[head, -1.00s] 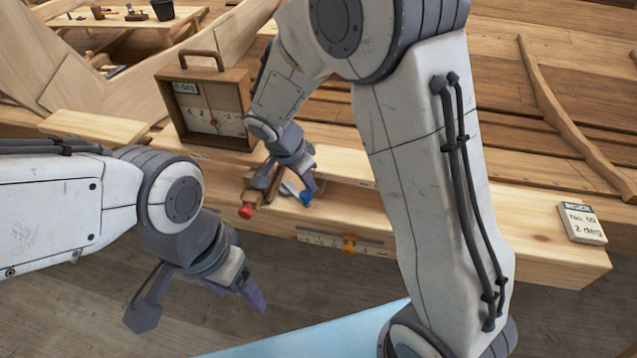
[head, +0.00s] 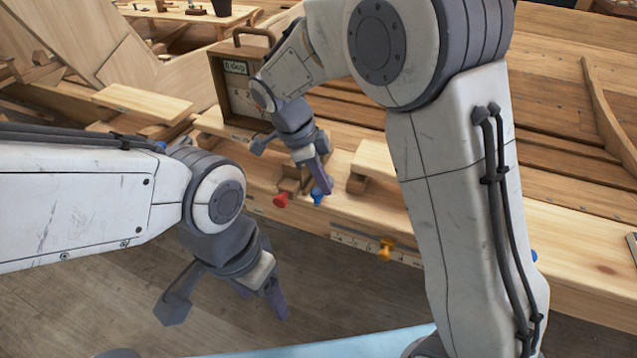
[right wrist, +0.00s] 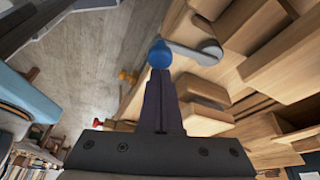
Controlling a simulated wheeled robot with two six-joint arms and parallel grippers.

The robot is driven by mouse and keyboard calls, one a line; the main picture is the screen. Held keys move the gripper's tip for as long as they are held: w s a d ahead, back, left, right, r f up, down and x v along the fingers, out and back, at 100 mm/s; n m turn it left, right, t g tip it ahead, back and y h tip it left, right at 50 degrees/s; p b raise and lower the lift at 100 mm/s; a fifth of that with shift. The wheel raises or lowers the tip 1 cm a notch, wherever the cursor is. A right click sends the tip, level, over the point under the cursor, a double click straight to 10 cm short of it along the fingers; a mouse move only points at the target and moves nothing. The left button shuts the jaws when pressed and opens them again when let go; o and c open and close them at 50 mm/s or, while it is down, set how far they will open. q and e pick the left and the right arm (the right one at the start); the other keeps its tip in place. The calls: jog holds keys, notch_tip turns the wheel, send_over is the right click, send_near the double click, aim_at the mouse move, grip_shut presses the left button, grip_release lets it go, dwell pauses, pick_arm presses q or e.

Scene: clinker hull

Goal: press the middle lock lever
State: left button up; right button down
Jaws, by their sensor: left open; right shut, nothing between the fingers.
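A blue knob (head: 318,196) on a short grey lever shows at the front edge of the wooden bench. It also shows in the right wrist view (right wrist: 160,54), with its grey lever arm (right wrist: 200,50) running to the right. My right gripper (head: 325,186) is shut and empty, its purple fingertips right at the blue knob. In the right wrist view the tips overlap the knob's lower edge; I cannot tell whether they touch. A red knob (head: 281,201) sits left of it, and a yellow-orange knob (head: 386,250) to its right on a scale. My left gripper (head: 264,298) is open over the floor.
A wooden box gauge (head: 231,85) with a handle stands behind, partly hidden by my right arm. Wooden blocks (head: 372,162) lie beside the lever. Another blue piece (head: 534,256) shows at the far right of the bench edge. Open floor lies in front.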

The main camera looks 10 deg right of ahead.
jog(key=shift+a, duration=0.35)
jog(key=shift+w, duration=0.1)
dwell(0.3)
